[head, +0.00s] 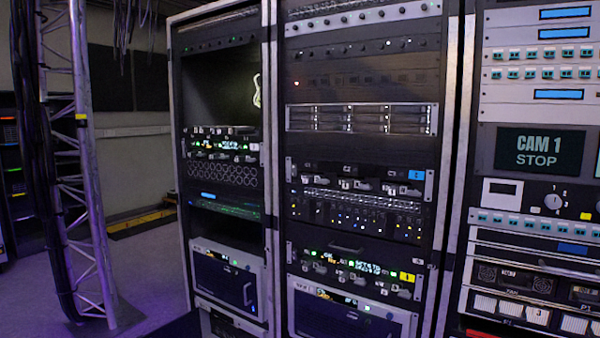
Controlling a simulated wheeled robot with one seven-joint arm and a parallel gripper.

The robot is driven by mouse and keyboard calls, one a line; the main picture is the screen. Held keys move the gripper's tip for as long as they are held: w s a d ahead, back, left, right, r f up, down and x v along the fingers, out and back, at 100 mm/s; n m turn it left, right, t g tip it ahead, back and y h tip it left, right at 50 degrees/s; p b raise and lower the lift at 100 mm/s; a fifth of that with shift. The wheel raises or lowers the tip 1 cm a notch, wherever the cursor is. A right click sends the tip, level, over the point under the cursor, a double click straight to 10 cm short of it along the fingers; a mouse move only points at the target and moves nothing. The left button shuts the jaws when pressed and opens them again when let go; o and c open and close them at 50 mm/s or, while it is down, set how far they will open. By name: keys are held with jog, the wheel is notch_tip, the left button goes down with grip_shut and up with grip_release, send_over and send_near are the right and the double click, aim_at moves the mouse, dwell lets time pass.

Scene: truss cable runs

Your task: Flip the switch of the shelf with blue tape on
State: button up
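A small blue tape square (416,174) is on the right end of a shelf unit (310,172) in the middle rack, about halfway up. Along that unit is a row of small pale switches (362,185) with dark tags; their positions are too small to tell. A similar unit lower in the same rack has a yellow tape square (407,277) at its right end and green lit text. My gripper is not in view.
A left rack (178,150) and a right rack (455,200) flank the middle one. The right rack has a screen reading CAM 1 STOP (539,149). A metal truss (88,190) with dark cables stands at the left. Floor (150,265) shows between truss and racks.

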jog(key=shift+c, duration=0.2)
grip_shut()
